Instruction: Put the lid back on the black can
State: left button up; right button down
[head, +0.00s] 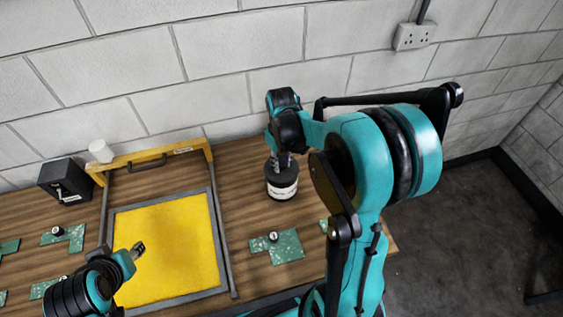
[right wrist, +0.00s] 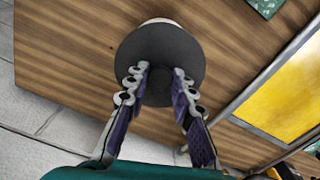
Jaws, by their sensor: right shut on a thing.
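The black can (head: 283,191) with a white label stands upright on the wooden table, right of the yellow screen. My right gripper (head: 282,160) is directly above it, pointing down. In the right wrist view its fingers (right wrist: 160,88) are shut on the small knob of the dark round lid (right wrist: 160,50). The lid lies over the can's top and hides its mouth; a pale sliver of the can (right wrist: 160,21) shows past the lid's edge. I cannot tell whether the lid is fully seated. My left gripper (head: 138,249) is over the yellow screen, apart from the can; its jaw state is unclear.
A yellow screen (head: 170,240) in a grey frame with a yellow hinged bar lies left of the can. Green pieces (head: 287,247) lie in front. A black box (head: 65,180) and a white cup (head: 101,151) are at the back left. The brick wall is close behind.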

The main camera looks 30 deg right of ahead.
jog(key=c, duration=0.7)
grip_release()
jog(key=shift+r, duration=0.1)
jog(key=shift+r+p, duration=2.5)
jog(key=shift+r, duration=0.95)
